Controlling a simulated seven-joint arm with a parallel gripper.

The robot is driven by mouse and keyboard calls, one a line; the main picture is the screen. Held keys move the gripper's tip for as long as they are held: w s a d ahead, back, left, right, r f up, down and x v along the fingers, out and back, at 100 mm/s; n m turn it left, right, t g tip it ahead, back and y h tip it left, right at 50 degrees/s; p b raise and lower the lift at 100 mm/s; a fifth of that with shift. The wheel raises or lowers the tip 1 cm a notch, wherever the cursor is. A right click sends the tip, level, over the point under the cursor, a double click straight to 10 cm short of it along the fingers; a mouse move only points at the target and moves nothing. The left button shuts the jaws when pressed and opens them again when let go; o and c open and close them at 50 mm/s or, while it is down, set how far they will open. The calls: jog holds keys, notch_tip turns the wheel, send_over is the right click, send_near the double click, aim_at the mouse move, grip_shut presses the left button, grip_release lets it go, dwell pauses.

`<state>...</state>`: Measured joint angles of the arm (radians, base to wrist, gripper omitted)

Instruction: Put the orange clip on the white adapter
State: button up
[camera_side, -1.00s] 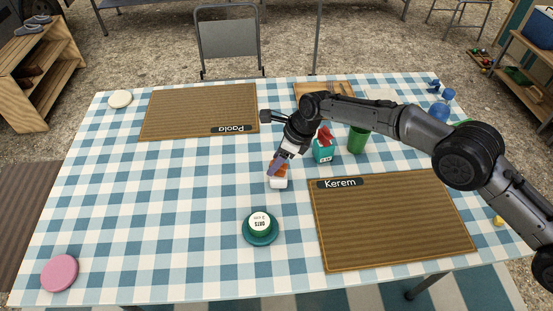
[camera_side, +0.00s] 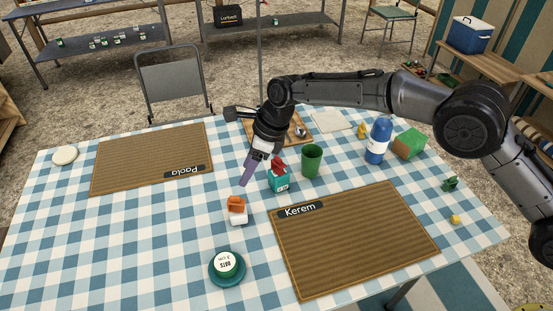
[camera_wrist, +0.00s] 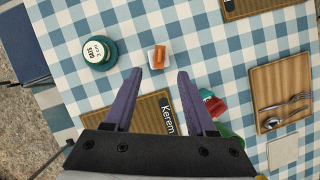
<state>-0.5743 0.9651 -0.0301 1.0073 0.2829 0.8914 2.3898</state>
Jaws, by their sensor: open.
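The orange clip (camera_side: 236,203) rests on top of the white adapter (camera_side: 238,218) on the checked tablecloth. In the wrist view the orange clip (camera_wrist: 159,57) lies against the white adapter (camera_wrist: 151,55), ahead of the fingertips. My gripper (camera_side: 245,183) is above and slightly right of them in the side view, apart from both. In the wrist view my gripper (camera_wrist: 157,75) shows its two purple fingers spread with nothing between them.
A teal box with red on top (camera_side: 279,181) and a green cup (camera_side: 312,160) stand right of my gripper. Kerem's mat (camera_side: 355,245) lies at right, Paola's mat (camera_side: 150,155) at left. The cloth between is clear.

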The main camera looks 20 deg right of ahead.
jog(key=s+d+r+n+t+h, duration=0.1)
jog(key=s+d+r+n, duration=0.25)
jog(key=d+r, duration=0.5)
jog(key=s+d+r+n+t, duration=0.15)
jog(key=d+r+n, duration=0.25)
jog(key=d+r, duration=0.5)
jog(key=s+d+r+n+h, duration=0.1)
jog(key=s+d+r+n, duration=0.15)
jog(key=s+d, duration=0.45)
jog(key=s+d+r+n, duration=0.2)
jog(key=s+d+n, duration=0.2)
jog(key=s+d, duration=0.2)
jog(key=s+d+f+n+h, duration=0.1)
jog(key=s+d+f+n, duration=0.2)
jog(key=s, duration=0.6)
jog(key=s+d+f+n+t+h, duration=0.1)
jog(key=s+d+n, duration=0.4)
jog(key=s, duration=0.5)
jog(key=shift+d+f, duration=0.9)
